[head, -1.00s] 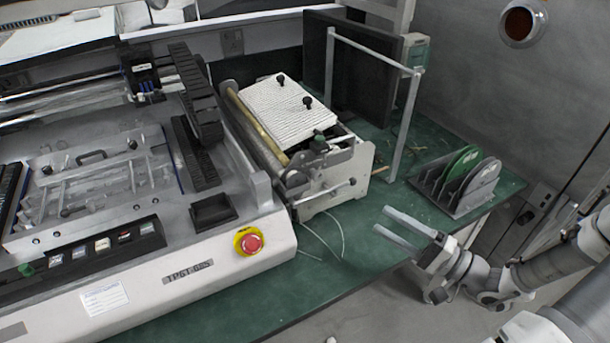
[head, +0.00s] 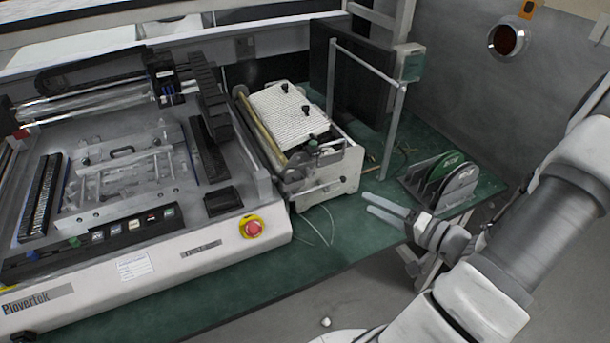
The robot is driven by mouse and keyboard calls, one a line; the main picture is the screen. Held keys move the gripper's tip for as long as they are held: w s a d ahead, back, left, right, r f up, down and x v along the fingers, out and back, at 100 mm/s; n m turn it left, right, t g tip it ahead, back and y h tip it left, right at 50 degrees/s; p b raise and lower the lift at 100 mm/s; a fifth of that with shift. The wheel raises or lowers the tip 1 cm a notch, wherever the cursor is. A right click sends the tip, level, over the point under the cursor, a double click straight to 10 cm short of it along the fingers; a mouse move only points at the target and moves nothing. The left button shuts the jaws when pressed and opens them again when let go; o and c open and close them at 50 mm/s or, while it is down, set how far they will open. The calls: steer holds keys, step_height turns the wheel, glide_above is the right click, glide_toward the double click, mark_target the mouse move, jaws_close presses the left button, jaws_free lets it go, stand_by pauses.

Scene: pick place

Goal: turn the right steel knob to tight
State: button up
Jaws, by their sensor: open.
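A small bench machine (head: 325,178) with a white ribbed top plate (head: 288,112) stands on the green table. Its near side carries small metal levers and a steel rod (head: 318,189). Steel knobs are too small to tell apart here, so I cannot say which is the right one or how tight it is. My gripper (head: 368,203) is open and empty. Its two pale fingers point left toward the machine's near right corner, apart from it in the picture, over the table's front edge.
A large machine (head: 150,262) with a red stop button (head: 253,229) fills the left. A rack with discs (head: 458,188) stands right of my fingers. A metal frame (head: 392,130) rises behind. The green table (head: 265,276) is clear in front, apart from a thin wire.

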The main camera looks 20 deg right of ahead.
mark_target(313, 175)
steer(key=p+x, duration=0.1)
steer(key=x, duration=1.6)
steer(key=shift+w, duration=0.15)
jaws_close()
